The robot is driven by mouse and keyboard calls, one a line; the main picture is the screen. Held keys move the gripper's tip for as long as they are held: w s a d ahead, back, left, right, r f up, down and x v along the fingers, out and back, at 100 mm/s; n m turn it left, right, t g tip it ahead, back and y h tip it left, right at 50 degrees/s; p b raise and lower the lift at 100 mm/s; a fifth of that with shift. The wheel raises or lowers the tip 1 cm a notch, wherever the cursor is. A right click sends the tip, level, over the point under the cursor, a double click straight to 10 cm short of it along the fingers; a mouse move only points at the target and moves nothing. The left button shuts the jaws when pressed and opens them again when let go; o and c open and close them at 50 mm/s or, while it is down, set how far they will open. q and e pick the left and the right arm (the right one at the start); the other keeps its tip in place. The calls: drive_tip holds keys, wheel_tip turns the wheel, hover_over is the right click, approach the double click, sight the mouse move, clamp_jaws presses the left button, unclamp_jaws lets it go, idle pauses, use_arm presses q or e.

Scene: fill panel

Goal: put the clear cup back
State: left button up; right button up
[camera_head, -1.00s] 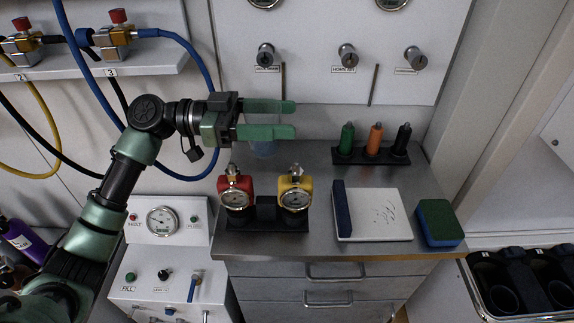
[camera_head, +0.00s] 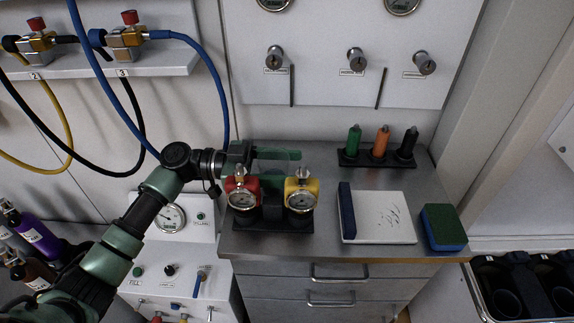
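My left gripper (camera_head: 278,166) reaches in from the left, low over the back of the steel counter (camera_head: 325,156), just behind the red gauge and the yellow gauge. Its two green fingers point right and stand apart. The far finger shows clearly; the near one is partly hidden behind the gauges. The clear cup (camera_head: 285,166) shows only as a faint see-through shape between the fingers. Its outline is hard to make out, and I cannot tell whether the fingers touch it. My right gripper is not in view.
The red gauge (camera_head: 242,197) and yellow gauge (camera_head: 301,198) stand on a black holder just in front of the gripper. The counter between gripper and rack is clear.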

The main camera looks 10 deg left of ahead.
use_arm(q)
drive_tip(key=shift+f+b, duration=0.15)
drive_tip(key=shift+b, duration=0.15)
drive_tip(key=o, duration=1.5)
